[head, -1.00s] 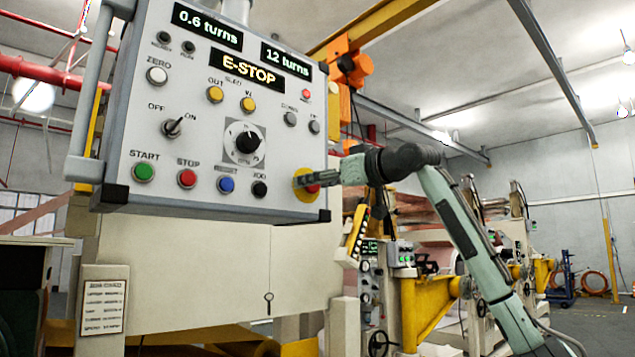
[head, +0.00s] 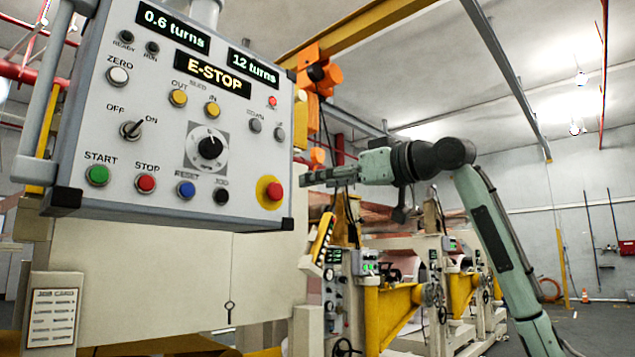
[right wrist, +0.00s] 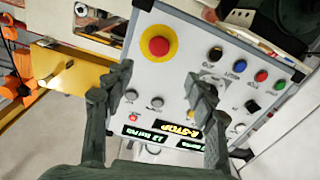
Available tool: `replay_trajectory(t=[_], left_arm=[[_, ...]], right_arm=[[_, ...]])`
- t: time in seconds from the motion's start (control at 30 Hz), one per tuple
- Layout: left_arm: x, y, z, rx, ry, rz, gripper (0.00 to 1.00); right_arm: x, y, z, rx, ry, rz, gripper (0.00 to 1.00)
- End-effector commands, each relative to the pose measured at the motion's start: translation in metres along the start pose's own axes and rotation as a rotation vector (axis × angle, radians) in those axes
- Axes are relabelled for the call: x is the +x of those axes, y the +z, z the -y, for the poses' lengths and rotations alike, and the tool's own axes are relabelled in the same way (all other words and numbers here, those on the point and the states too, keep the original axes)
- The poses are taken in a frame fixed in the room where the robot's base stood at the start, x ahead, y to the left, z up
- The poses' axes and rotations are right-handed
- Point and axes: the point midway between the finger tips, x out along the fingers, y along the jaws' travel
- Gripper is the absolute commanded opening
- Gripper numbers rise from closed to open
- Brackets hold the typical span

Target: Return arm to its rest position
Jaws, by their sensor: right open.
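My right gripper (head: 318,178) is in the head view, to the right of the grey control panel (head: 110,180) and apart from the red emergency stop button (head: 274,191) on its yellow disc. The gripper is empty. In the right wrist view its two fingers (right wrist: 153,100) are spread apart, with the panel face (right wrist: 180,80) beyond them. The red button shows there too (right wrist: 159,46), above and between the fingers. The panel display (head: 212,75) reads "E-STOP". My left gripper is not in view.
An orange hoist part (head: 318,72) hangs behind the gripper. Yellow brackets and machine frames (head: 395,310) stand below my right arm. A job card (head: 53,315) is at lower left. The space right of my arm looks open, with a cone (head: 585,296) far back.

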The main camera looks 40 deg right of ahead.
Motion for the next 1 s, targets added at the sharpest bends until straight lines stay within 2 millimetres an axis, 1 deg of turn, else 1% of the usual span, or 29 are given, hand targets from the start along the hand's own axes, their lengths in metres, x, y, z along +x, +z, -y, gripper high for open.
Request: replay_trajectory(t=[0.43, 0.5, 0.57, 0.67, 0.7, 0.77, 0.8, 0.87, 0.9, 0.97, 1.0], left_arm=[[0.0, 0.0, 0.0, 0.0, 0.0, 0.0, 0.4], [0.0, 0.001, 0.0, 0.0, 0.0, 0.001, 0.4], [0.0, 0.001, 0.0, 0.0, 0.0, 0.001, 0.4], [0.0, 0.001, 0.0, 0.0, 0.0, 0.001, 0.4], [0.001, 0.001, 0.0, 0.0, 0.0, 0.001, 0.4], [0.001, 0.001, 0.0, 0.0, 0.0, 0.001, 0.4], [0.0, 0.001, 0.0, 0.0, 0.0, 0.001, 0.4], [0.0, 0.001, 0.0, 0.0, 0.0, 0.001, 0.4], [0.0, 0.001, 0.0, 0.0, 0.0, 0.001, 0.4], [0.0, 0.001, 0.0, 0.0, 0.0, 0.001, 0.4], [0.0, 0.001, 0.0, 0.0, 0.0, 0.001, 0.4]], right_arm=[[0.001, 0.0, 0.0, 0.001, 0.0, 0.0, 0.56], [0.005, 0.004, 0.001, 0.001, -0.002, 0.007, 0.56], [0.015, 0.013, 0.003, 0.002, -0.005, 0.023, 0.56], [0.049, 0.045, 0.011, 0.003, -0.011, 0.073, 0.56], [0.067, 0.063, 0.016, 0.004, -0.015, 0.1, 0.56], [0.095, 0.097, 0.024, 0.006, -0.019, 0.147, 0.56], [0.113, 0.123, 0.03, 0.007, -0.021, 0.18, 0.56], [0.137, 0.161, 0.04, 0.009, -0.024, 0.226, 0.56], [0.151, 0.187, 0.046, 0.011, -0.025, 0.256, 0.56], [0.169, 0.229, 0.058, 0.014, -0.028, 0.303, 0.56], [0.179, 0.257, 0.065, 0.015, -0.03, 0.334, 0.56]])
